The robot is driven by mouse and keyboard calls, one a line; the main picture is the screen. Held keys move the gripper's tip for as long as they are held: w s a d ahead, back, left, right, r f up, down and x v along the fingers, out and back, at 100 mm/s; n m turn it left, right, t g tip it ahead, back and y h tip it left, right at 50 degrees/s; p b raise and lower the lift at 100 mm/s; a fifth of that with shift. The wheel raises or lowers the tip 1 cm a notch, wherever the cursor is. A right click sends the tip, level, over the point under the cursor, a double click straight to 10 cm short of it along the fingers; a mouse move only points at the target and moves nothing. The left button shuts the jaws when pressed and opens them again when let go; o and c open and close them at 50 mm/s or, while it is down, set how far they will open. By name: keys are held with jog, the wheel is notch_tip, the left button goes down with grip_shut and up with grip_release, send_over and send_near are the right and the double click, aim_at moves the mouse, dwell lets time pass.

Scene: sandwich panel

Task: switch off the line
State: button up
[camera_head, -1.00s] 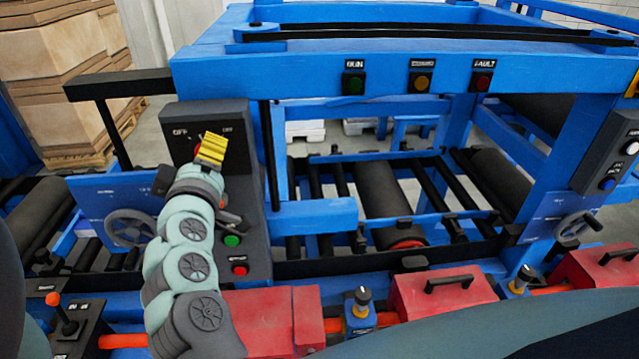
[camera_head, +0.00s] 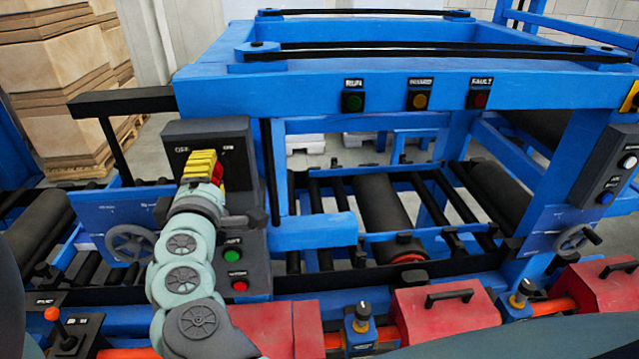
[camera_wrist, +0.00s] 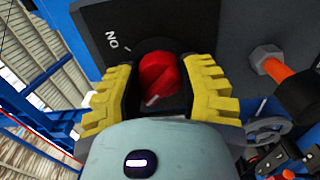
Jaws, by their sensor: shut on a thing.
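A red rotary knob (camera_head: 218,173) is on a dark grey control box (camera_head: 177,139), below the marks OFF at left and ON at right. My gripper (camera_head: 203,166), with yellow ribbed fingers, is at the knob and partly covers it. In the wrist view the red knob (camera_wrist: 160,74) sits between the two fingers of my gripper (camera_wrist: 160,90), which is shut on it. A white line shows on the knob's lower part in that view. The ON label appears upside down at its upper left. The OFF label is hidden there.
A green button (camera_head: 232,254) and a red button (camera_head: 239,286) sit lower on the box, close to my arm. A blue conveyor frame (camera_head: 320,235) with rollers spreads to the right. A lever (camera_head: 57,320) stands at lower left. Lamps (camera_head: 419,101) line the top beam.

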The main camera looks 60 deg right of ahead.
jog(key=shift+s+d+f, duration=0.1)
jog(key=shift+d, duration=0.05)
jog(key=o, duration=1.2)
jog(key=shift+o, duration=0.2)
jog(key=m+b, duration=0.1)
jog(key=m, duration=0.5)
jog(key=m+p, duration=0.1)
jog(key=m, duration=0.4)
jog(key=shift+m, duration=0.3)
jog(key=shift+r+m+p, duration=0.2)
jog(key=shift+m+p, duration=0.7)
jog(key=shift+m, duration=0.1)
jog(key=m+p, duration=0.1)
jog(key=p, duration=0.3)
jog(key=shift+a+r+m, duration=0.15)
jog(key=shift+a+m, duration=0.05)
jog(key=shift+m, duration=0.2)
jog(key=shift+m+p, duration=0.3)
jog(key=shift+p, duration=0.85)
